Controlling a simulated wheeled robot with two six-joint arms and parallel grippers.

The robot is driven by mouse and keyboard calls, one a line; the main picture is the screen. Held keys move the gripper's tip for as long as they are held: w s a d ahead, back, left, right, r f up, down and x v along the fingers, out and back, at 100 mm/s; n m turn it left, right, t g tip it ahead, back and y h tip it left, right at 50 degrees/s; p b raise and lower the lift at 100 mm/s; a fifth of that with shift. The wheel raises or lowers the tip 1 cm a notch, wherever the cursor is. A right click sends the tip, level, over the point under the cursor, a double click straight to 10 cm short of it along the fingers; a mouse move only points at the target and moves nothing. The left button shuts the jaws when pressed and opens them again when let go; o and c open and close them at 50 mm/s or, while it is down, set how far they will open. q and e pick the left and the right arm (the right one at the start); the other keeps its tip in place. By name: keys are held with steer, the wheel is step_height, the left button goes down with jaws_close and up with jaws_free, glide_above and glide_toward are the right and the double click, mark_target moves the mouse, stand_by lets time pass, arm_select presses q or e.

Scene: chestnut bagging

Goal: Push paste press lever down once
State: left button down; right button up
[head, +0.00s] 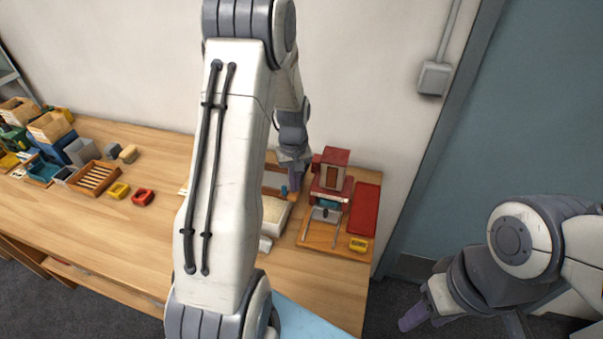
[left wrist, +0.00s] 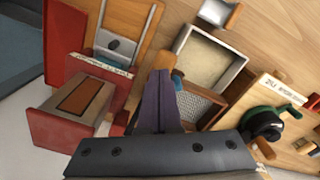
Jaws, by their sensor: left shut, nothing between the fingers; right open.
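The paste press (head: 331,172) is a red block-shaped machine on a wooden board at the right end of the table. In the left wrist view its red housing with a brown panel (left wrist: 78,98) is at the left. I cannot clearly make out its lever. My left gripper (head: 294,182) is shut and empty, pointing down just left of the press. Its purple fingers (left wrist: 160,95) show beside the red housing; a small blue part (left wrist: 177,80) is by the fingertips, contact unclear. My right gripper (head: 415,318) is open, low at the right, away from the table.
A pale tray (left wrist: 208,60) and a mesh screen (left wrist: 197,106) lie beside the press, with a dark, green-topped device (left wrist: 263,122) further right. My left arm hides the table's middle.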

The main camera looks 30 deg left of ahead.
mark_target(294, 198)
arm_select(q)
steer(key=shift+s+f+b, duration=0.2)
steer(key=shift+f+b, duration=0.55)
steer(key=shift+f, duration=0.4)
steer(key=shift+s+d+f+b, duration=0.1)
steer(key=shift+s+f+b, duration=0.1)
steer(key=shift+f+b, duration=0.75)
steer(key=shift+f, duration=0.25)
steer(key=shift+f, duration=0.3)
steer(key=r+p, duration=0.2)
steer(key=r, duration=0.1)
steer(key=r+p, duration=0.3)
steer(key=w+r+p, duration=0.1)
steer(key=r+p, duration=0.2)
steer(key=shift+r, duration=0.4)
steer(key=shift+f, duration=0.1)
